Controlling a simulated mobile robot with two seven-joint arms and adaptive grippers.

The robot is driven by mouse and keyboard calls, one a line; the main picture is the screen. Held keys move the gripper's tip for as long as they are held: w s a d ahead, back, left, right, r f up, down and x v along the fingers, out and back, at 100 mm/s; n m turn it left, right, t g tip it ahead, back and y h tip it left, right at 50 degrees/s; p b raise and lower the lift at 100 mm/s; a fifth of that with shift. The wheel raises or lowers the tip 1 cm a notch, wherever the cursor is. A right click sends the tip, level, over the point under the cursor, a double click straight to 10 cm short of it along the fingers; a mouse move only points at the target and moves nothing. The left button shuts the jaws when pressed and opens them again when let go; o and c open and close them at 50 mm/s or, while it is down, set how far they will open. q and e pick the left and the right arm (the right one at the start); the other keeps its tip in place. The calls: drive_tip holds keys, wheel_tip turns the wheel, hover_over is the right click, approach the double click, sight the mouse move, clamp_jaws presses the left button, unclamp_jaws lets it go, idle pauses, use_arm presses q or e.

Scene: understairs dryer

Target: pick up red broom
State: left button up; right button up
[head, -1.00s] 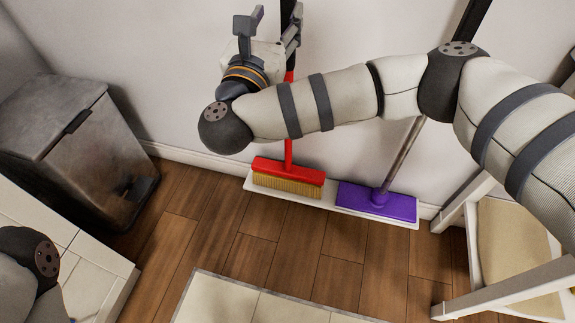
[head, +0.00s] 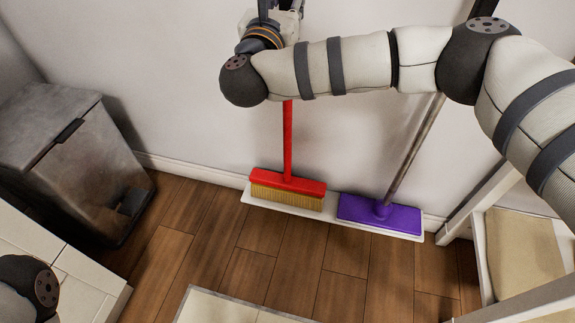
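The red broom (head: 287,142) stands upright against the wall, its red head with tan bristles (head: 288,187) resting on a white strip at the floor. The upper part of its handle is hidden behind my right arm and beyond the top edge. My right gripper (head: 282,8) is at the top edge, by the line of the broom handle. Its fingers are cut off by the frame, so I cannot tell whether it is open or shut on the handle. My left gripper is out of view; only part of my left arm shows at bottom left.
A grey bin (head: 75,160) stands at left. A white chair (head: 520,250) is at right. A pale mat (head: 230,308) lies in front on wooden floor.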

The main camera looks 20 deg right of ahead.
clamp_jaws()
